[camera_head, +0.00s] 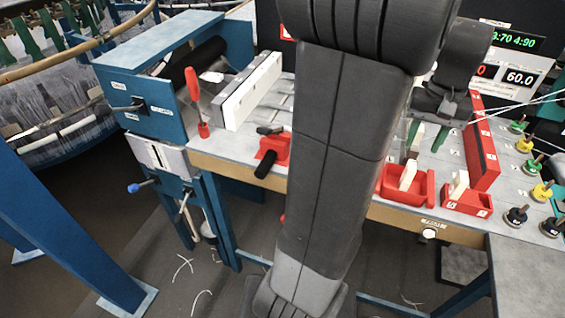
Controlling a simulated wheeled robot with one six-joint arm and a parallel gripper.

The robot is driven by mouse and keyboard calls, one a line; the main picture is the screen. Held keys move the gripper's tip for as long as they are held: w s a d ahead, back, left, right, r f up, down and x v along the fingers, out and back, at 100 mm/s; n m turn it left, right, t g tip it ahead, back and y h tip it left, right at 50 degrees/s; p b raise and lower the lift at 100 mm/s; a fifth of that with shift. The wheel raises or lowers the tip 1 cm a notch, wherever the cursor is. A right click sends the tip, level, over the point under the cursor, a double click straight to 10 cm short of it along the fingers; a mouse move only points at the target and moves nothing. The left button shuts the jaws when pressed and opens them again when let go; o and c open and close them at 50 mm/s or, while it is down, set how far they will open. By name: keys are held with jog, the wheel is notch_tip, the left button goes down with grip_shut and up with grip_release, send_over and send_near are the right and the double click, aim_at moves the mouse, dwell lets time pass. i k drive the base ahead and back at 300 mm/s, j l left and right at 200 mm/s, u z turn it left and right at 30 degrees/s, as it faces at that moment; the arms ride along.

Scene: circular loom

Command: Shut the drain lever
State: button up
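No lever in view carries a readable drain label, so I cannot tell for certain which is the drain lever. A small lever with a blue knob (140,186) sticks out below the grey box at the left. A black lever (130,106) is on the blue box's front, and a red upright lever (193,86) stands on the bench. A black handle on a red mount (272,153) is at the bench's front edge. My gripper (427,137) is at the right over the bench, far from these levers. Its green-tipped fingers look apart, with a pale block beside them.
My arm crosses the middle of the view and hides part of the bench (228,152). Red trays (394,188) with pale blocks and several coloured knobs (525,145) are at the right. A blue post (60,230) and the loom (50,100) bound the left side.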

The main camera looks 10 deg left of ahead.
aim_at(178, 218)
jog(key=k, duration=1)
